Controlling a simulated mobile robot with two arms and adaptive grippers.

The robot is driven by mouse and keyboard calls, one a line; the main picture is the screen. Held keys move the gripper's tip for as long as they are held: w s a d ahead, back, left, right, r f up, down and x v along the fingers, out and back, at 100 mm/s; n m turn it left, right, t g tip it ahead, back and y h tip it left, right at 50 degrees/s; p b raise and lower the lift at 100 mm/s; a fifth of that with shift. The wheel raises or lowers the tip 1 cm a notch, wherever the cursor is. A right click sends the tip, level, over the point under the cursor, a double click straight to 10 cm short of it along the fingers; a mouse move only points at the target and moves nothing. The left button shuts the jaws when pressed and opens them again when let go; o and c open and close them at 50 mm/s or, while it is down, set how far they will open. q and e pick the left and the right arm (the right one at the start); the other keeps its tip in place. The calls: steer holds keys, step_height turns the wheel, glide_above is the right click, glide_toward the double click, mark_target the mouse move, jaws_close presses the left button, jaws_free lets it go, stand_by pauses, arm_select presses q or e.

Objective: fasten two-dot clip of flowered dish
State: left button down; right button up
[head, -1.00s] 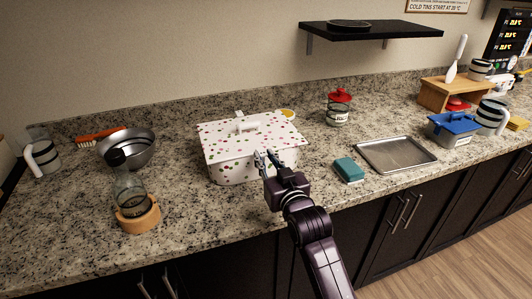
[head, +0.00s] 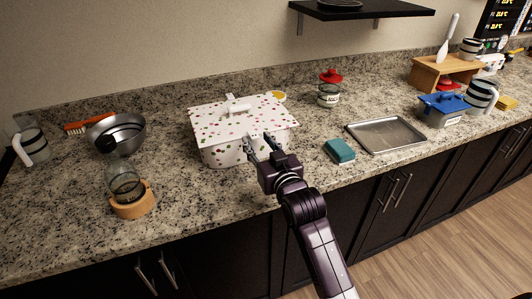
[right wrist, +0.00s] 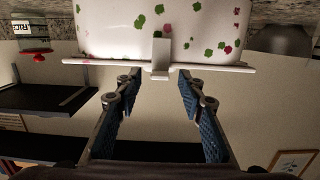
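The flowered dish (head: 222,153) is a white box with green and pink marks and a lid with a white handle (head: 238,107). A white clip (head: 230,97) stands up at its back edge. In the right wrist view, which is upside down, another white clip (right wrist: 160,55) lies across the lid's rim against the dish wall (right wrist: 115,30). I cannot make out dots on either clip. My right gripper (head: 262,142) is at the dish's front side, open and empty; its fingers (right wrist: 160,82) flank this clip, apart from it. My left gripper is not in view.
A teal sponge (head: 339,150) and a metal tray (head: 386,134) lie right of the dish. A red-lidded jar (head: 329,92) stands behind them. A metal bowl (head: 117,134) and a glass vessel on a cork base (head: 131,203) stand to the left. The front counter there is clear.

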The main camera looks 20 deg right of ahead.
steer(key=s+r, duration=0.1)
steer(key=s, duration=1)
steer(key=shift+d, duration=0.15)
steer(key=s+f+g, duration=0.7)
steer(key=s+f, duration=0.4)
steer(key=f, duration=0.5)
steer(key=s+f+n+g, duration=0.2)
steer(key=s+f+g, duration=0.65)
steer(key=s, duration=0.85)
step_height(320, 180, down, 28)
steer(key=s+f, duration=0.1)
steer(key=s, duration=0.1)
steer(key=s+d+f, duration=0.3)
steer(key=s+f, duration=1.1)
steer(key=s, duration=0.2)
steer(key=shift+s+d+h, duration=0.15)
steer(key=shift+s+h, duration=0.15)
